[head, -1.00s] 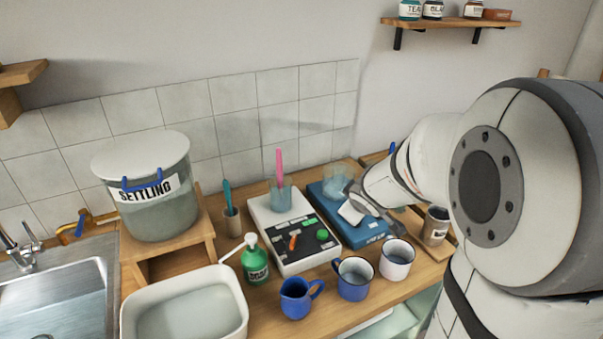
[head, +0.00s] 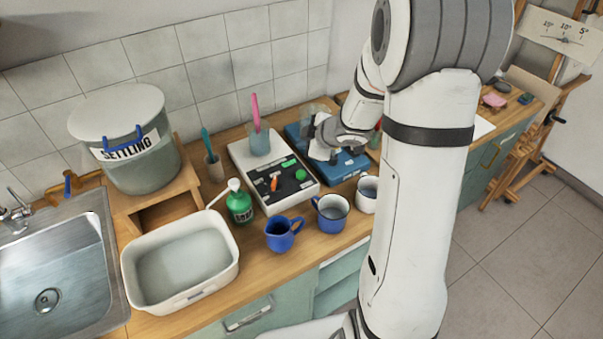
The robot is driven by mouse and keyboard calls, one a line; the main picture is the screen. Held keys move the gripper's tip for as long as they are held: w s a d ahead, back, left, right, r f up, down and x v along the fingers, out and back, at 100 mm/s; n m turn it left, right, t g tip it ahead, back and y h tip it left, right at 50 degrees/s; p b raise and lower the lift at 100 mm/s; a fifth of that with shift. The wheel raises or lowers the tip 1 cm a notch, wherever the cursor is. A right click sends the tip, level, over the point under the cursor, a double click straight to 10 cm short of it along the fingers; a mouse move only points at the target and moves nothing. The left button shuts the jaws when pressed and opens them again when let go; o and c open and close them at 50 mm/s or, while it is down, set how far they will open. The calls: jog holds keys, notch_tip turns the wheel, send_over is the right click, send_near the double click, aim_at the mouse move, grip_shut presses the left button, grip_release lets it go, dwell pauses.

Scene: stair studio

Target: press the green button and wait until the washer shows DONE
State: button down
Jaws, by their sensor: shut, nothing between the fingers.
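The white washer unit (head: 244,157) stands on the wooden counter against the tiled wall. A clear cup with a pink-handled tool stands at its back. Its black front panel (head: 281,184) bears a green button (head: 288,162), an orange lever and a second green mark near the front. Any display text is too small to read. My gripper (head: 318,152) is shut and empty. It hangs to the right of the green button, above the blue unit (head: 343,168), apart from the button in the picture. My arm hides part of the blue unit.
Two blue mugs (head: 331,211), one a pitcher (head: 283,235), and a white mug (head: 367,191) stand in front. A green pump bottle (head: 240,204), a white basin (head: 183,262) and a sink (head: 55,275) are left. A lidded settling bucket (head: 135,160) stands on a wooden stand.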

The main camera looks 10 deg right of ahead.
jog(key=b, duration=0.7)
send_over(304, 175)
notch_tip(304, 175, down, 7)
jog(key=shift+f, duration=0.15)
jog(key=shift+f+b, duration=0.4)
jog(key=shift+f, duration=0.15)
jog(key=shift+f, duration=0.1)
dwell(0.9)
jog(key=shift+d+f, duration=0.1)
jog(key=shift+f, duration=0.2)
jog(key=shift+f+b, duration=0.45)
jog(key=shift+b, duration=0.05)
dwell(0.6)
jog(key=shift+r, duration=0.15)
jog(key=shift+r+p, duration=0.75)
jog(key=shift+p, duration=0.35)
